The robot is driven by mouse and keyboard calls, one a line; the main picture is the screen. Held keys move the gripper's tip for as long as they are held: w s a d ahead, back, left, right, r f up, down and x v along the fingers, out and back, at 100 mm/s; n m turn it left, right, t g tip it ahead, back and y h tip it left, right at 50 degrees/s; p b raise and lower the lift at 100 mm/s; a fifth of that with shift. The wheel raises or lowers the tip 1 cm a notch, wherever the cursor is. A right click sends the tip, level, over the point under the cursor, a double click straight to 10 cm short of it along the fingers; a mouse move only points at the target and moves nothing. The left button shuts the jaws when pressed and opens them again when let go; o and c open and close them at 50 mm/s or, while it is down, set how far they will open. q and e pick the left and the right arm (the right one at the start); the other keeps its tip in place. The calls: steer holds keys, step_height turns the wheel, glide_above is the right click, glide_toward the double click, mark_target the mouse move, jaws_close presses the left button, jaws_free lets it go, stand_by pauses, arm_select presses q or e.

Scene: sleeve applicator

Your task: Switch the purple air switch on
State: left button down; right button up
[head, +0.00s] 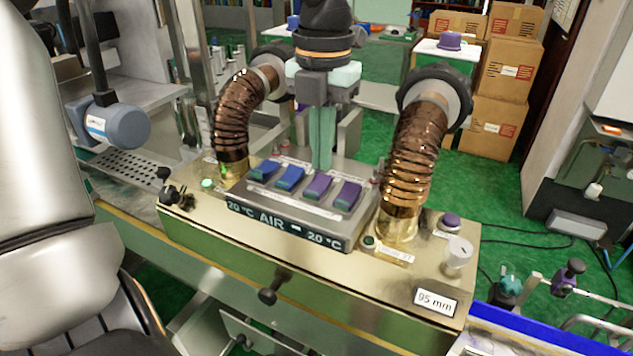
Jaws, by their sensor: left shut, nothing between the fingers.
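The air panel (290,222), marked "20 °C AIR - 20 °C", sits on the brass-coloured machine top. It carries two blue rocker switches (290,178) on the left and two purple rocker switches, a left one (317,187) and a right one (347,195). Whether each is on or off cannot be told. My left gripper (321,165) points down from the top of the picture with its green fingers shut and empty. Its fingertips are at the back edge of the left purple switch in the picture; whether they touch is unclear. My right gripper is not in view.
Ribbed copper-coloured hoses (408,155) and (233,120) rise on both sides of the panel. A purple round button (450,221), a white knob (458,252) and a "95 mm" label (436,302) are at the right. Cardboard boxes (494,127) stand behind.

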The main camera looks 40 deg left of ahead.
mark_target(321, 179)
arm_select(q)
steer(key=shift+f+b, duration=0.8)
steer(key=shift+f, duration=0.2)
stand_by(0.3)
steer(key=shift+r, duration=0.15)
step_height(321, 179, up, 7)
steer(key=p, duration=0.5)
steer(key=shift+p, duration=0.4)
stand_by(0.4)
